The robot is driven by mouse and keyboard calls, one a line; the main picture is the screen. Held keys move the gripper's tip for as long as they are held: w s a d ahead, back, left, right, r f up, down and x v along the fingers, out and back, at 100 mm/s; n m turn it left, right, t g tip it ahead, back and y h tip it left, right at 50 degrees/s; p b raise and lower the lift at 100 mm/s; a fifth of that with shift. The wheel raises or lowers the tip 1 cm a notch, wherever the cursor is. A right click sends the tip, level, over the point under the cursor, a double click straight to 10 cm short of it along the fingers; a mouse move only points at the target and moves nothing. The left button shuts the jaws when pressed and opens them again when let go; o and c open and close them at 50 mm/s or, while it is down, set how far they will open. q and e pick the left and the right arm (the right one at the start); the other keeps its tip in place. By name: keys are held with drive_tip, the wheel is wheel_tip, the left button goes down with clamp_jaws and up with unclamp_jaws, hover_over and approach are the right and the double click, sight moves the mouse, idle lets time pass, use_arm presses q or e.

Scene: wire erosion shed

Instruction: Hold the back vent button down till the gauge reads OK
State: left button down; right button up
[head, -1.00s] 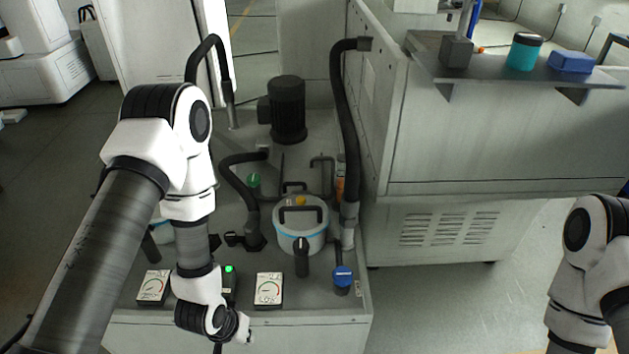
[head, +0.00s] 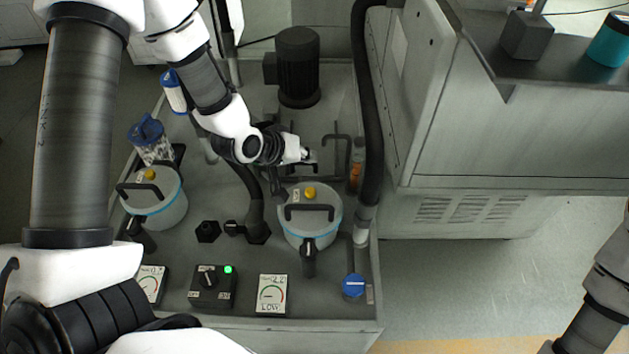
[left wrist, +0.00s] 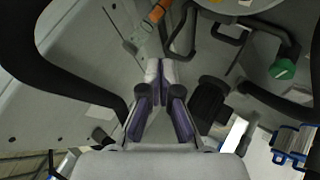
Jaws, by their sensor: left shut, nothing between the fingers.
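A pale canister (head: 310,236) with a blue band stands right of centre in the head view. A yellow button (head: 309,193) sits on its lid between black handles. A second canister (head: 158,211) at the left has another yellow button (head: 149,174). I cannot tell which button the task calls the back one. The right gauge (head: 271,294) reads LOW; the left gauge (head: 152,282) is partly covered by my arm. My left gripper (head: 304,153) is shut and empty, behind and above the right canister, apart from its button. Its closed fingers show in the left wrist view (left wrist: 161,72). My right gripper is out of view.
A switch box (head: 212,287) with a lit green lamp stands between the gauges. A dark motor (head: 298,66) stands behind my gripper. A thick black hose (head: 365,120) rises at its right. A green knob (left wrist: 282,68) shows in the left wrist view.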

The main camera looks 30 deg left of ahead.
sight(308, 192)
use_arm(q)
wheel_tip(308, 192, down, 8)
drive_tip(key=b, duration=0.7)
drive_tip(key=shift+s+f, duration=0.1)
drive_tip(key=shift+f, duration=0.35)
drive_tip(key=shift+f+b, duration=0.1)
drive_tip(key=shift+b, duration=0.2)
idle(0.6)
drive_tip(key=shift+f, duration=0.3)
drive_tip(key=shift+f+b, duration=0.55)
idle(1.2)
idle(2.1)
drive_tip(key=shift+r+p, duration=0.85)
drive_tip(key=shift+r, duration=0.15)
